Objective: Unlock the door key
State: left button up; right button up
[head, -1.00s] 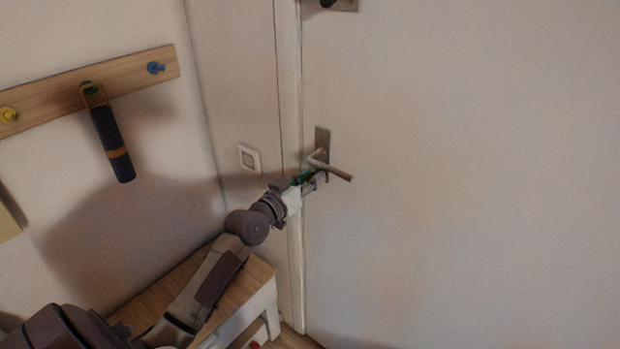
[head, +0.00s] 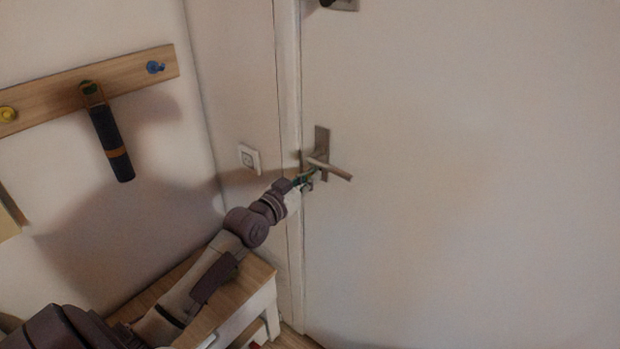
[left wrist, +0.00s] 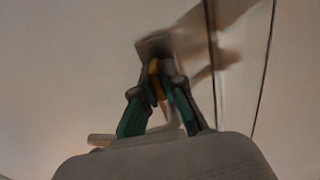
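The white door (head: 450,180) fills the right of the head view. Its metal lock plate (head: 321,143) and lever handle (head: 332,170) are near its left edge. In the left wrist view, the plate (left wrist: 155,45) stands behind my fingers and the handle (left wrist: 100,140) shows at lower left. My left gripper (head: 308,180) is at the lower end of the plate, just under the lever. Its green-padded fingers (left wrist: 166,80) lean together around a small orange-yellow piece (left wrist: 156,82), perhaps the key. Whether they press on it is unclear. My right gripper is not in view.
A wooden bench (head: 245,285) stands under my left arm. A peg rail (head: 125,80) with a dark hanging object (head: 112,145) is on the left wall. A light switch (head: 249,159) is left of the door frame (head: 290,230).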

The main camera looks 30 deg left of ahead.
pick_arm(q)
jog(key=o, duration=0.4)
jog(key=s, duration=0.8)
jog(key=s+a, duration=0.1)
jog(key=s, duration=0.3)
